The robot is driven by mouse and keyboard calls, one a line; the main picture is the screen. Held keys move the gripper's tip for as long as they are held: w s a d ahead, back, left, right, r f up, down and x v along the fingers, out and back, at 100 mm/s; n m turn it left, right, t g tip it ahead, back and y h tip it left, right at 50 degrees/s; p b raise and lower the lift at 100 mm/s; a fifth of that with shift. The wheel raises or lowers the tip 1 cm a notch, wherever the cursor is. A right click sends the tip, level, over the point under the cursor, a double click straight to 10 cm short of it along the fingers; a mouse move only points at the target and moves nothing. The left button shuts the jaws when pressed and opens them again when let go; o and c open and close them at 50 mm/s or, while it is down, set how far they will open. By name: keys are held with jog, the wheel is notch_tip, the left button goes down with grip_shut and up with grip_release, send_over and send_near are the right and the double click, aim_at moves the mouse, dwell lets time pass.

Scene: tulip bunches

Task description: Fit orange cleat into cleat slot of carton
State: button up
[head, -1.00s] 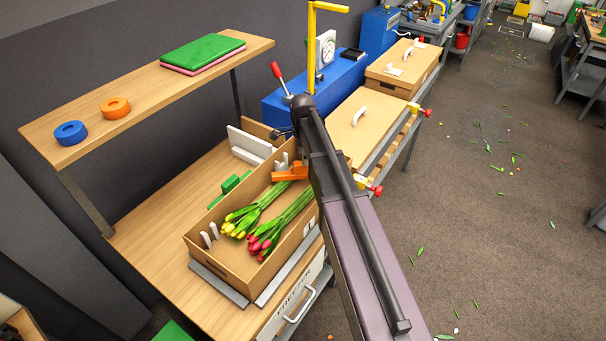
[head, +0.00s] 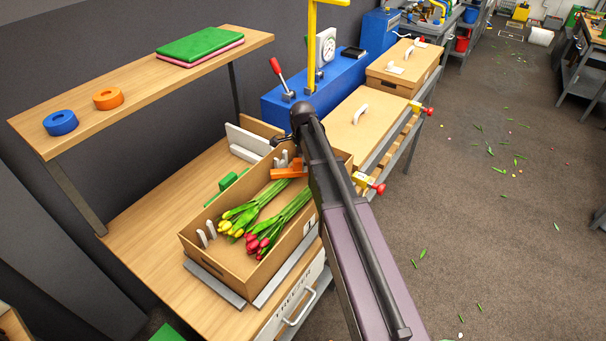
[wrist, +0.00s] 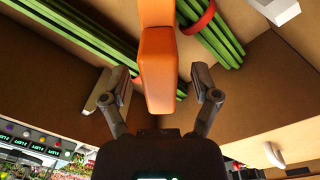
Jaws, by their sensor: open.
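The orange cleat (head: 288,171) lies across the stems at the far end of the carton (head: 291,241), partly hidden by my arm. In the wrist view the cleat (wrist: 158,70) runs up between the fingers of my gripper (wrist: 166,86). The fingers are open, with a gap on each side of the cleat. Pale upright prongs (head: 207,234) stand at the carton's near end, and others (head: 281,160) stand at its far end near the cleat. My arm hides the gripper in the head view. I cannot tell whether the cleat is seated in a slot.
Yellow tulips (head: 238,219) and red tulips (head: 264,238) lie in the carton. A red band (wrist: 200,18) circles stems in the wrist view. A lidded carton (head: 360,122) stands beyond my arm. A shelf (head: 150,85) overhangs the bench at left. The bench left of the carton has bare wood.

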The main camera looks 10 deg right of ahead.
jog(key=shift+f, duration=0.4)
dwell(0.3)
grip_shut()
